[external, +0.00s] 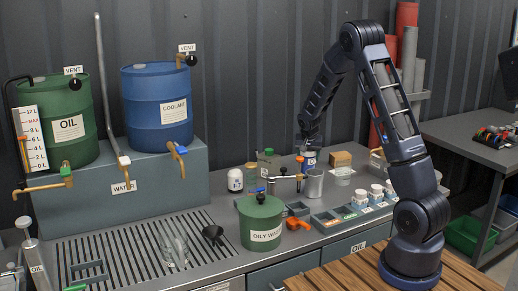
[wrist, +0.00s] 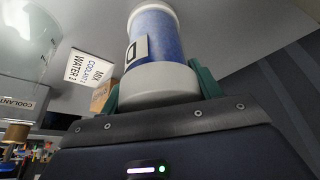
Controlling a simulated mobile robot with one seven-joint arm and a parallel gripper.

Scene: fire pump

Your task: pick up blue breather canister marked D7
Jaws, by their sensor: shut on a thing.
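The blue breather canister (wrist: 158,38) has a white end band and a white label with a partly visible dark "D"; the rest of the marking is out of sight. In the wrist view it stands between the green fingers of my gripper (wrist: 160,88), which is shut on it near the white end. In the external view my gripper (external: 309,146) is at the back of the bench, with the small blue canister (external: 311,161) just under it. I cannot tell whether the canister touches the bench.
A metal cup (external: 314,184) and a glass jar (external: 343,176) stand in front of the canister. A cardboard box (external: 341,158) is to its right, a green can (external: 268,164) to its left. A tray (external: 340,218) and green oily-waste bin (external: 261,226) are nearer the front.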

